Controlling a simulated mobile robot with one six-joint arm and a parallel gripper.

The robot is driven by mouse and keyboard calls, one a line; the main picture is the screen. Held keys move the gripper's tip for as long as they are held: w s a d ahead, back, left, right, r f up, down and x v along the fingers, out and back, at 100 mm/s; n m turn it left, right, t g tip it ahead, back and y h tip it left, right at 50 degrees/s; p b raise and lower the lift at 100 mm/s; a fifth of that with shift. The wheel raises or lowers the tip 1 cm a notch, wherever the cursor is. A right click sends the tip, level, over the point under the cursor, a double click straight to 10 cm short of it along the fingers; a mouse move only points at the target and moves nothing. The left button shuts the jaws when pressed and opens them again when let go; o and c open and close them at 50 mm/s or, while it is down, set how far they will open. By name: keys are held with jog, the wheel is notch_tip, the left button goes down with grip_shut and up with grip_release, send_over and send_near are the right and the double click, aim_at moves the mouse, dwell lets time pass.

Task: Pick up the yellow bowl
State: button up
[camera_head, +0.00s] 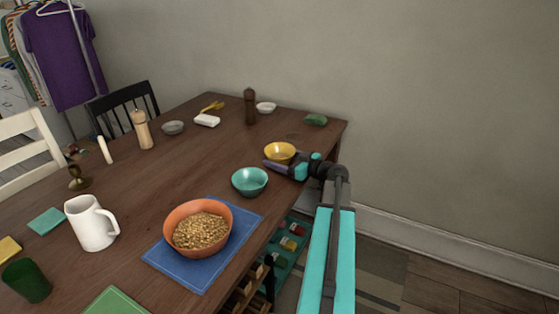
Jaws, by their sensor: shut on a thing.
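The yellow bowl (280,152) is at the right part of the wooden table (165,205), near its right edge. It looks upright. My gripper (279,165) reaches in from the right and is shut on the yellow bowl at its near right side. The fingers partly cover the bowl's lower side. I cannot tell whether the bowl touches the table.
A teal bowl (249,181) stands close in front of my gripper. An orange bowl (197,228) of grain sits on a blue mat (190,274). A dark pepper mill (250,106), a white bowl (266,107) and a green item (316,119) stand behind. A wall borders the right.

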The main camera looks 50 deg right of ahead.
notch_tip(320, 180, up, 10)
jog(key=shift+f, duration=0.15)
dwell(0.5)
dwell(0.5)
jog(key=w+a+r+n+g+y, duration=0.15)
jog(key=w+a, duration=0.55)
jog(key=a, duration=0.8)
jog(key=w+a+n+y, duration=0.1)
jog(key=w+a+y, duration=0.2)
jog(key=w+a, duration=0.8)
jog(key=w+a+r+n+y, duration=0.1)
jog(key=w+a+n+y, duration=0.15)
jog(key=a, duration=1.65)
jog(key=w+a+r+m+h, duration=0.2)
jog(key=a+h, duration=0.1)
jog(key=a, duration=0.5)
notch_tip(320, 180, up, 8)
jog(key=d+m+t+h, duration=0.1)
jog(key=m+h, duration=0.3)
jog(key=h, duration=0.1)
jog(key=shift+f+t, duration=0.25)
jog(key=shift+t, duration=0.1)
jog(key=shift+d, duration=0.1)
